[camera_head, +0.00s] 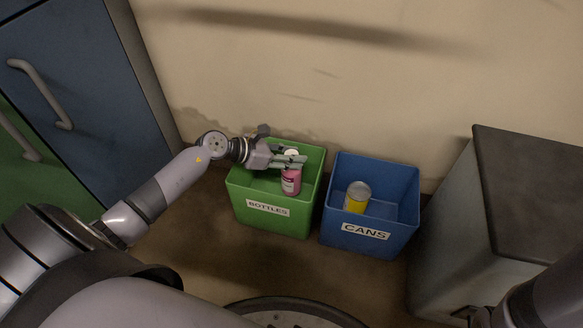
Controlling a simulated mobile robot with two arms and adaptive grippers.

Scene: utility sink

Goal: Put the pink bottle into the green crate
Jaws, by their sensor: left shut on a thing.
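The pink bottle (291,183) has a pale cap and a label. It is upright over the opening of the green crate (268,223), which is marked BOTTLES. My left gripper (291,162) reaches in from the left over the crate and is shut on the bottle near its top. I cannot tell whether the bottle's base touches the crate floor. Part of my right arm shows at the bottom right, but its gripper's fingers cannot be made out.
A blue crate (366,242) marked CANS stands just right of the green one, with a yellow can (357,198) inside. A grey cabinet (530,190) is at the right. A blue cabinet (75,80) with handles is at the left. A beige wall (330,90) rises behind.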

